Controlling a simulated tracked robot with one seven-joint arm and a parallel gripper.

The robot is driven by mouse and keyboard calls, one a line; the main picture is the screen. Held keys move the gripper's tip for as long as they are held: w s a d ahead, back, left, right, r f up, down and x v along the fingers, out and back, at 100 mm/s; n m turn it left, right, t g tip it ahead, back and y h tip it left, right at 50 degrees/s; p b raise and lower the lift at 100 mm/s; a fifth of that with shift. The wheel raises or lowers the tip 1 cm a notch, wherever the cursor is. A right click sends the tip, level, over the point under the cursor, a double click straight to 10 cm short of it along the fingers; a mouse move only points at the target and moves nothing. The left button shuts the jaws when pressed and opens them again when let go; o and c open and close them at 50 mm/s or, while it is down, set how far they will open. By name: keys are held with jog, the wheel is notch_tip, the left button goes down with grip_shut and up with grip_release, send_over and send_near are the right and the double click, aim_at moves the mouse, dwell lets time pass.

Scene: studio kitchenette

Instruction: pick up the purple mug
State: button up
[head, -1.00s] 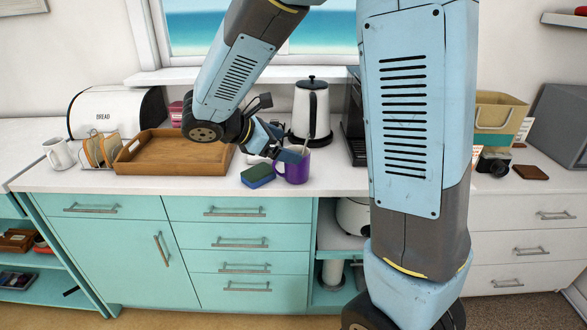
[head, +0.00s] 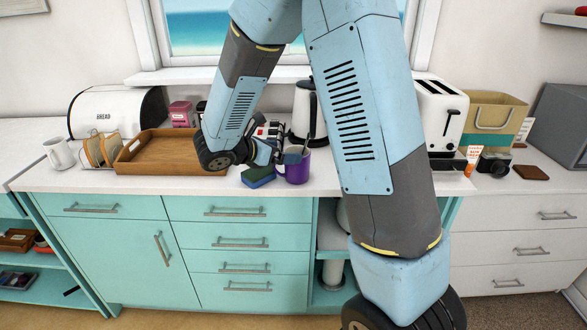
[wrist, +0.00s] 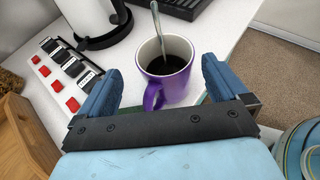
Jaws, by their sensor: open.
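The purple mug (head: 296,168) stands upright on the white counter near its front edge. In the wrist view the mug (wrist: 167,92) holds dark liquid and a metal spoon (wrist: 158,30), and its handle faces my gripper. My gripper (head: 283,154) is open, close to the mug's left side in the head view. In the wrist view my gripper (wrist: 158,85) has one finger on either side of the mug's near part, with gaps between fingers and mug. Part of the mug's rim is hidden by my gripper in the head view.
A blue and green sponge (head: 258,177) lies just left of the mug. A wooden tray (head: 127,166) is further left. A white kettle (head: 303,112) stands behind the mug. A rack of red and black items (wrist: 65,75) lies left of the mug in the wrist view.

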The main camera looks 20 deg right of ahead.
aim_at(303, 153)
jog(key=shift+s+x, duration=0.1)
jog(key=shift+x, duration=1.35)
jog(key=shift+s+x, duration=0.15)
jog(key=shift+x, duration=1.25)
jog(key=shift+f, duration=0.2)
jog(key=c, duration=1.2)
jog(key=shift+r, duration=0.25)
jog(key=shift+r, duration=1.45)
jog(key=s+a+r, duration=0.4)
jog(key=s+r, duration=0.5)
jog(key=s, duration=0.4)
jog(key=shift+r, duration=0.3)
